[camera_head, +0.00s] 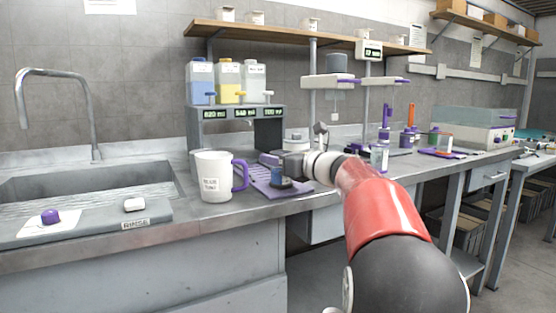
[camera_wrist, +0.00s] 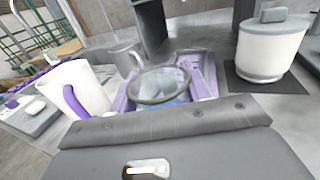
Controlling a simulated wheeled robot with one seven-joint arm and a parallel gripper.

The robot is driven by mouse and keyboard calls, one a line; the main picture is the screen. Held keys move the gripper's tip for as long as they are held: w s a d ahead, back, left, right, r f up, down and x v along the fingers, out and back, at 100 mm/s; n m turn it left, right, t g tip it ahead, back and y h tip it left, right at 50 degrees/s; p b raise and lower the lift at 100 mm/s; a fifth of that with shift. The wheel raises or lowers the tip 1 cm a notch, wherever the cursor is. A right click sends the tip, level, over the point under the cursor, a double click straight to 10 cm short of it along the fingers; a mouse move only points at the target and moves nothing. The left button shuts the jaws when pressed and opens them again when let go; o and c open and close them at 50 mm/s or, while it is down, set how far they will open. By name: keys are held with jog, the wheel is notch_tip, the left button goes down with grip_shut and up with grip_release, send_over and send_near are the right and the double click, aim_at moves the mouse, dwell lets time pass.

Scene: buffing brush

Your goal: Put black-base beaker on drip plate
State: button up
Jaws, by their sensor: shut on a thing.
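My gripper (camera_head: 293,166) is shut on a small beaker (camera_head: 281,180) with a dark base and a bluish look. The beaker looks upright, over or at the tray's front right part. I cannot tell whether its base touches the tray.
A white jug with a purple handle (camera_head: 214,177) stands just left of the tray. Behind is a dispenser stand (camera_head: 238,128) with several bottles. A white lidded pot (camera_wrist: 268,48) stands right of the tray in the wrist view. A sink (camera_head: 90,185) is at the left.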

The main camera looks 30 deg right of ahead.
jog(key=o, duration=1.3)
jog(key=shift+r, duration=0.1)
jog(key=b+v, duration=0.1)
jog(key=v, duration=1.1)
